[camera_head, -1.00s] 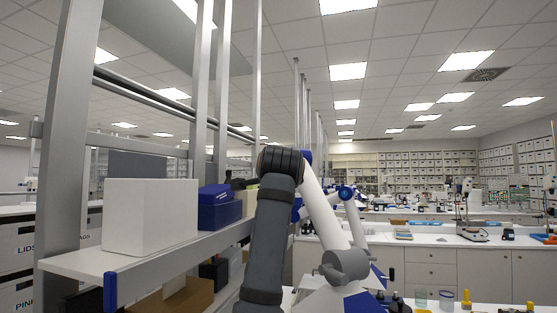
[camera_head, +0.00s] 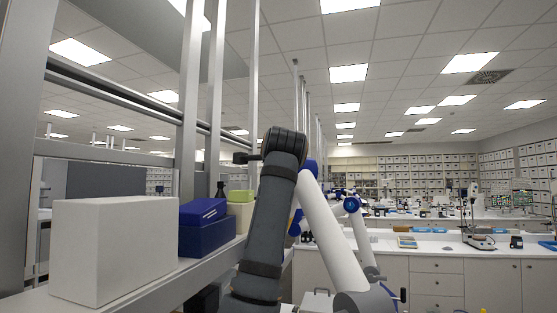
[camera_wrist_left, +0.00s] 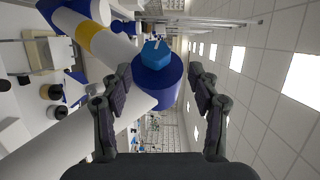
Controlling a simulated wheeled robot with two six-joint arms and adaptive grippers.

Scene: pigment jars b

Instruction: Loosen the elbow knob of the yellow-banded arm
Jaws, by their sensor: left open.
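In the left wrist view a white arm with a yellow band (camera_wrist_left: 92,35) comes in from the upper left to a dark blue elbow joint (camera_wrist_left: 158,84). A light blue six-sided elbow knob (camera_wrist_left: 155,54) sits on this joint. My left gripper (camera_wrist_left: 159,73) is open, with one dark finger on each side of the joint and knob. The fingers look apart from the knob; the exact depth gap cannot be told. In the head view a white arm (camera_head: 322,217) with blue joints stands behind a dark grey arm link; no yellow band shows there. My right gripper is in neither view.
A shelf at the left of the head view holds a white box (camera_head: 112,248) and a blue case (camera_head: 205,228). Metal uprights (camera_head: 215,100) rise beside it. Cabinets (camera_head: 437,280) stand at right. Dark-lidded jars (camera_wrist_left: 52,92) show at the wrist view's left.

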